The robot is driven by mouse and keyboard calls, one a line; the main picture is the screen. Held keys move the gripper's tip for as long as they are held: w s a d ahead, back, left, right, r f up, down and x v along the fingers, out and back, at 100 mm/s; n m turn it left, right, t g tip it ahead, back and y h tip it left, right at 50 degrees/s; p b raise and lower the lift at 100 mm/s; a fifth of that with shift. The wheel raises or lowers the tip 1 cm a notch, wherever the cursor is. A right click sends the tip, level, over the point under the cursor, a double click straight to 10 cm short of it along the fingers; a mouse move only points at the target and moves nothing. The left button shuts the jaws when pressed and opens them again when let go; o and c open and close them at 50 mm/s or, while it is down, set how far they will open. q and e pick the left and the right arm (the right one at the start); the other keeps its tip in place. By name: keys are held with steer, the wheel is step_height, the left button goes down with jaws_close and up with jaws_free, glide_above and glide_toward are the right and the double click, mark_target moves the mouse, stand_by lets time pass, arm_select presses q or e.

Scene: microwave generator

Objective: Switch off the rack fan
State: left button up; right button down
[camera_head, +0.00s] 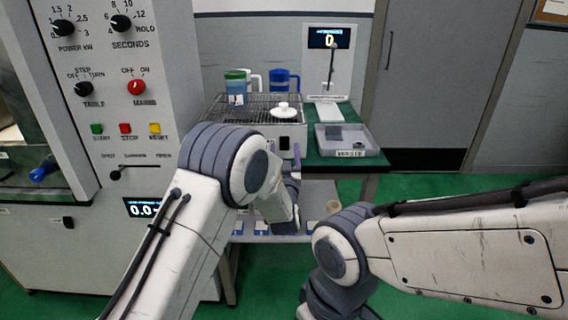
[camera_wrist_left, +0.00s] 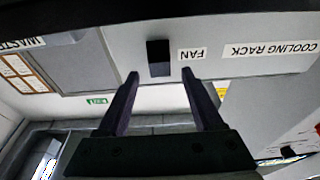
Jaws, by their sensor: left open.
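The rack fan switch (camera_head: 285,143) is a small black rocker on the pale front face of the cooling rack unit (camera_head: 262,127). In the left wrist view the switch (camera_wrist_left: 158,58) sits beside an upside-down FAN label (camera_wrist_left: 193,54). I cannot tell which way the rocker is set. My left gripper (camera_head: 283,155) is open and empty, just in front of the rack's face. In the wrist view its two dark fingers (camera_wrist_left: 160,77) point at the face, with the switch between and slightly beyond their tips. My right gripper is not visible; only its arm shows.
A grey tray (camera_head: 350,150) stands to the right on the green-topped table. The microwave panel (camera_head: 115,70) with knobs and buttons stands at left.

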arm_select(q)
steer(key=v, duration=0.8)
steer(key=shift+s, duration=0.2)
